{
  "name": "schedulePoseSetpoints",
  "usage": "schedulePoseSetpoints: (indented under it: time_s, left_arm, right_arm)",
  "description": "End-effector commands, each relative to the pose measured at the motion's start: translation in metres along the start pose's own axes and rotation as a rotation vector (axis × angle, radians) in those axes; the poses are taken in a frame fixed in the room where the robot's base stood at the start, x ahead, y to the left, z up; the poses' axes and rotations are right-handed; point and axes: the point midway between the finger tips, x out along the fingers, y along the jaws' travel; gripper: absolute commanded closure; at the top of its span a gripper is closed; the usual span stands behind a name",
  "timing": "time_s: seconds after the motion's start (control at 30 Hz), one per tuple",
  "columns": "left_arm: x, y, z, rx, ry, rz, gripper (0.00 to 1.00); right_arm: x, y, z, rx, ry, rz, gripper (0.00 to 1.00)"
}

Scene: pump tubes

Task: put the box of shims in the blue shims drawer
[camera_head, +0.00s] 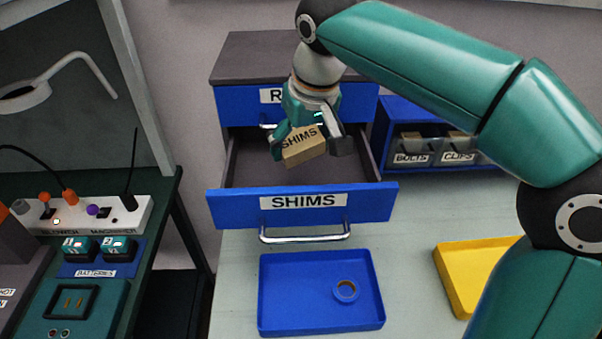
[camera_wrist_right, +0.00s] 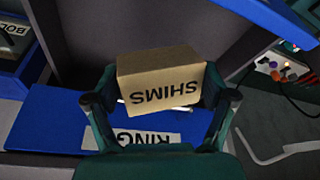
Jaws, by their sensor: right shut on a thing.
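A tan cardboard box of shims (camera_head: 304,148) is held in my right gripper (camera_head: 308,143), its fingers on either side of it. The box is tilted and appears above the open blue shims drawer (camera_head: 235,208). In the right wrist view the box (camera_wrist_right: 160,85) sits between the fingertips (camera_wrist_right: 160,103), its SHIMS label upside down. The drawer is pulled out, with its label and metal handle facing front, and the visible part of its inside looks empty. I cannot tell the exact height of the box over the drawer floor. My left gripper does not show.
A closed upper blue drawer (camera_head: 238,104) sits behind my right gripper. A blue tray (camera_head: 300,300) with a small ring stands in front of the drawer. A yellow tray (camera_head: 465,275) and a bin rack (camera_head: 400,112) are at the right. A lamp and instruments fill the left.

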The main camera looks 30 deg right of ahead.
Motion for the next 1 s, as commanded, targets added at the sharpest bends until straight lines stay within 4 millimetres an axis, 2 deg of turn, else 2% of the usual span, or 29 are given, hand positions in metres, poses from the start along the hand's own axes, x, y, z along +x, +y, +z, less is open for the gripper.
schedulePoseSetpoints:
  time_s: [0.03, 0.27, 0.5, 0.97, 1.0]
  left_arm:
    - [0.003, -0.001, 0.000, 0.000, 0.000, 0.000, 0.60]
    - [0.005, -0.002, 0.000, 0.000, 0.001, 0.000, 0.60]
    - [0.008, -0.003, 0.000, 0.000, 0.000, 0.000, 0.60]
    - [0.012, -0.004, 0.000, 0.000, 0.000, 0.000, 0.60]
    - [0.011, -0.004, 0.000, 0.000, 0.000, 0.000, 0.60]
  right_arm:
    - [0.012, 0.001, 0.003, 0.000, -0.007, 0.003, 0.84]
    - [0.027, 0.001, 0.008, 0.000, -0.002, 0.002, 0.84]
    - [0.054, 0.001, 0.016, 0.000, -0.001, 0.003, 0.84]
    - [0.061, 0.001, 0.018, 0.000, 0.000, 0.002, 0.84]
    - [0.060, 0.001, 0.018, 0.000, 0.000, 0.002, 0.11]
